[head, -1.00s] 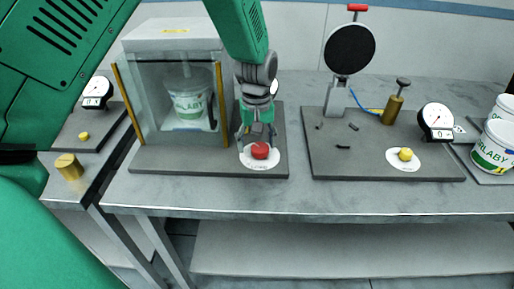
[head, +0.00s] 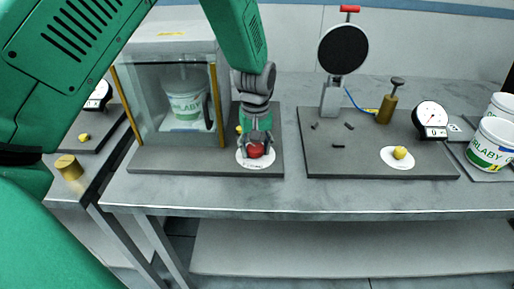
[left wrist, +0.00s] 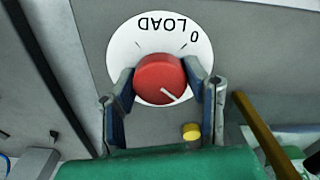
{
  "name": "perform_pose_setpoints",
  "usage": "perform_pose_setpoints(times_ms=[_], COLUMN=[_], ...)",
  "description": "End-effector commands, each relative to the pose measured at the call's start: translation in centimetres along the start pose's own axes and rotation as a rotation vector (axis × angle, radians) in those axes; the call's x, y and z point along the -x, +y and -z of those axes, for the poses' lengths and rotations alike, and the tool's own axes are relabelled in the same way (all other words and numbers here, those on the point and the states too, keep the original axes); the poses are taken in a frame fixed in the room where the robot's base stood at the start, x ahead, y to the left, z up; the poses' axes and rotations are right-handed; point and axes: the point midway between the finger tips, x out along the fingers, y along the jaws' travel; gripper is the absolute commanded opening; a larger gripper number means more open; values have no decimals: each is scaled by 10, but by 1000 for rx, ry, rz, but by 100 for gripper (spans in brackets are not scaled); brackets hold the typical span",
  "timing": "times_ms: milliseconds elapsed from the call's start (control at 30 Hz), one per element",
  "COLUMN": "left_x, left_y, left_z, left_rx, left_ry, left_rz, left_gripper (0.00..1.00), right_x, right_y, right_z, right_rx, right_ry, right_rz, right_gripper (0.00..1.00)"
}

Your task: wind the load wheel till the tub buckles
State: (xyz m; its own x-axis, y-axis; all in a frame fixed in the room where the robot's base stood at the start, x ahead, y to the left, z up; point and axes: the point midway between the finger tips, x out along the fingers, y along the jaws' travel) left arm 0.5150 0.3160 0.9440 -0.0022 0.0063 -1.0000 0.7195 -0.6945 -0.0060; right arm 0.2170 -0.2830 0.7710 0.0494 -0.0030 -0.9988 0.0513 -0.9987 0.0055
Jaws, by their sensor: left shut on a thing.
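The red load wheel (head: 255,151) sits on a white round label on the front right of the left grey base. In the left wrist view the red wheel (left wrist: 160,79) has a white pointer line aimed to the lower right, away from the 0 mark on the LOAD label (left wrist: 122,48). My left gripper (head: 255,146) is down around the wheel; in the left wrist view its fingers (left wrist: 160,90) are closed on both sides of it. The white tub with green print (head: 186,106) stands upright inside the clear-walled chamber and looks unbuckled. My right gripper does not show.
A yellow button (left wrist: 191,131) is close beside the left gripper. The chamber's brass-coloured post (head: 216,105) stands just left of my arm. To the right, another base (head: 350,165) holds a black disc (head: 343,49), a gauge (head: 431,120) and a yellow knob (head: 400,153).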

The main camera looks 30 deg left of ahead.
Motion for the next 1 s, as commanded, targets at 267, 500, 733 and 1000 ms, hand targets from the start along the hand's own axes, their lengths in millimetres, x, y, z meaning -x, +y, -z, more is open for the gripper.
perform_pose_setpoints(times_ms=[267,500,733,1000], left_x=[3,4,3,2], left_y=[2,2,2,2], left_z=[-2,-1,-1,-1], left_rx=[-128,-306,-460,-564], left_ry=[-4,-2,-1,-1], left_rz=[-4,-4,-5,-5], left_gripper=[12,12,12,12], right_x=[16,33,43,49], right_y=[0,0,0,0], right_z=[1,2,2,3], right_rx=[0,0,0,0], right_ry=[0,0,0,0], right_rz=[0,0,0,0], right_gripper=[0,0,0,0])
